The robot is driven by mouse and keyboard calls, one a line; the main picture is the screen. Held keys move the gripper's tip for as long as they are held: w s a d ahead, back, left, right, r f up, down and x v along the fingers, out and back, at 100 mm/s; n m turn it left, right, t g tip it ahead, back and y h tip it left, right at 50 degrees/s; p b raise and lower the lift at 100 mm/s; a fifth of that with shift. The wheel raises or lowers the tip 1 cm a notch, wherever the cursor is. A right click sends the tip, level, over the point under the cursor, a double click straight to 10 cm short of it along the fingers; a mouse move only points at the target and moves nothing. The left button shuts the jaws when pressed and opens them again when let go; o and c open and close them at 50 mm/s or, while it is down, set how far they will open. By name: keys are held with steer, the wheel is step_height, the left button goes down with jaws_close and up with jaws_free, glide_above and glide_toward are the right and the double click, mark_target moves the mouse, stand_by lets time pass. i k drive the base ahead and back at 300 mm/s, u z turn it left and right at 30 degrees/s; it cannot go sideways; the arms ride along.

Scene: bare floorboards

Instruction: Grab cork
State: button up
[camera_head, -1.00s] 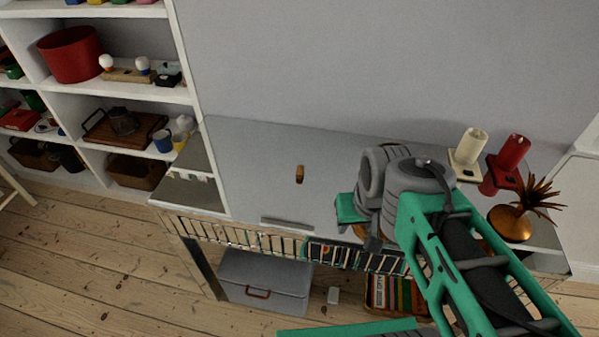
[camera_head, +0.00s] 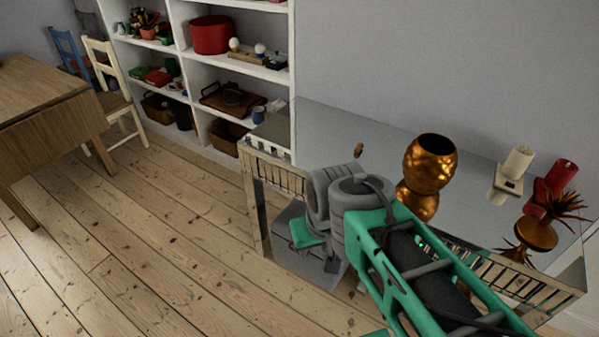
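A small brown piece that looks like the cork (camera_head: 358,150) stands on the shiny grey top of a long sideboard (camera_head: 330,130). It is left of a large copper vase and just above my arm in the picture. My arm reaches in from the lower right, and its wrist end is in front of the sideboard's front edge. My gripper (camera_head: 332,264) is mostly hidden behind the wrist links, at the lower left of the cork in the picture and apart from it. Its fingers do not show clearly, and I cannot see whether they are open.
Shelves (camera_head: 240,62), a chair (camera_head: 112,88) and a wooden table (camera_head: 45,95) are left. Floor between is clear.

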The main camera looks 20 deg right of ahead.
mark_target(358, 150)
steer(key=u, duration=0.2)
steer(key=k, duration=0.45)
steer(key=u, duration=0.95)
steer(key=i, duration=1.5)
steer(key=z, duration=0.5)
steer(key=i, duration=0.75)
steer(key=z, duration=1.55)
steer(key=i, duration=0.65)
steer(key=z, duration=0.6)
